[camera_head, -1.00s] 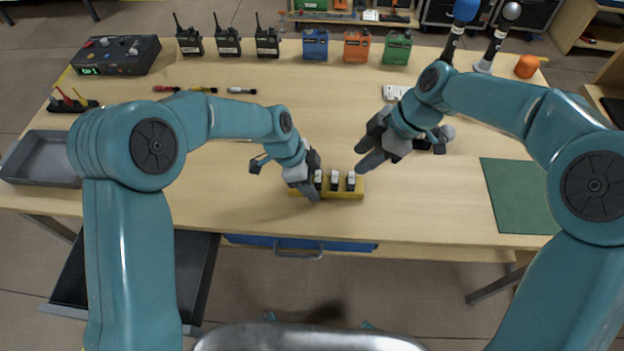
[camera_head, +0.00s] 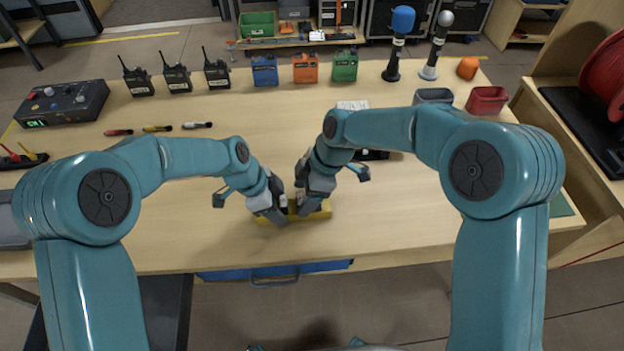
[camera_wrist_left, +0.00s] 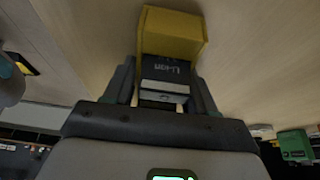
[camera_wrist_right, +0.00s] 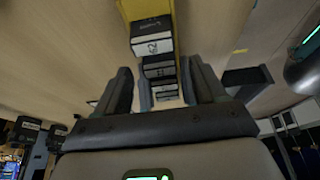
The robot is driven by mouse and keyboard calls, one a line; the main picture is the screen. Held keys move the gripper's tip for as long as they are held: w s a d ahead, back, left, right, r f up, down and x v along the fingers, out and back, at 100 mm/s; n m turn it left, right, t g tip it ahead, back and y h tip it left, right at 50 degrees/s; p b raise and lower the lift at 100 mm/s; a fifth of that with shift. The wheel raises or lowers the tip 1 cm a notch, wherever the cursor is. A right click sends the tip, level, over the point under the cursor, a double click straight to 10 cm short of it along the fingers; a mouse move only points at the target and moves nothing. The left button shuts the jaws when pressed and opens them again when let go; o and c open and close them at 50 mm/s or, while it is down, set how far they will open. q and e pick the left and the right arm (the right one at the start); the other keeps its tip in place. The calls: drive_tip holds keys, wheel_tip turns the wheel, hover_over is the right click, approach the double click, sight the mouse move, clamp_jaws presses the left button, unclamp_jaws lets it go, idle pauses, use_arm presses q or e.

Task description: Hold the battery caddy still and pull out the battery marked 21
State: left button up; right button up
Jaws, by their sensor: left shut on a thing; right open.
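The yellow battery caddy (camera_head: 324,210) lies near the table's front edge, with dark, white-labelled batteries standing in a row in it. My left gripper (camera_head: 280,215) is shut at the caddy's left end. In the left wrist view its fingers straddle the caddy (camera_wrist_left: 172,32) and a battery marked Li-ion (camera_wrist_left: 165,70); the exact contact is hidden. My right gripper (camera_head: 306,207) is open over the caddy, close beside the left one. In the right wrist view its fingers (camera_wrist_right: 160,92) stand either side of the row. The nearest clear label seems to read 62 (camera_wrist_right: 152,47); other numbers are unclear.
Three radios (camera_head: 177,78) and blue, orange and green packs (camera_head: 305,68) stand along the back. Markers (camera_head: 157,128) lie at the left, near a control box (camera_head: 62,103). A red bin (camera_head: 487,100) stands at the back right.

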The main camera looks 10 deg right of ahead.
drive_tip(key=shift+a+f, duration=0.15)
drive_tip(key=shift+f, duration=0.3)
drive_tip(key=c, duration=1.3)
drive_tip(key=shift+o, duration=0.2)
drive_tip(key=shift+r, duration=0.7)
drive_tip(key=shift+r, duration=0.35)
drive_tip(key=shift+r, duration=0.7)
drive_tip(key=shift+r, duration=0.2)
